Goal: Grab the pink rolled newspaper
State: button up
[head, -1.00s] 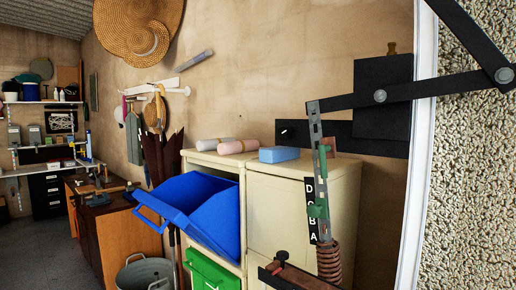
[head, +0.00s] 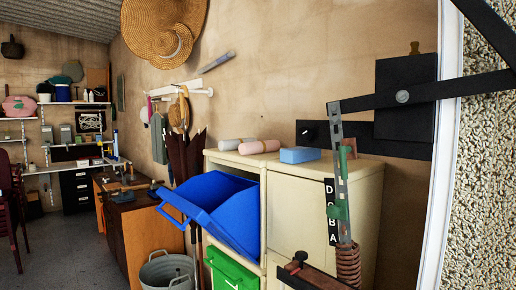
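The pink rolled newspaper (head: 259,147) lies on its side on top of the cream cabinet (head: 322,167), towards the back near the wall. A whitish roll (head: 229,144) lies just left of it. A blue block (head: 300,155) lies to its right. The pink roll is in plain sight with nothing in front of it. My gripper is not in view.
A blue tilted bin (head: 213,215) juts out from the cabinet's left side, above a green bin (head: 230,268). A metal lever with a spring (head: 347,265) stands before the cabinet's right side. A metal tub (head: 168,272) stands on the floor, which is open at left.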

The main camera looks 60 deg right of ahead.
aim_at(249, 148)
jog(key=i, duration=0.9)
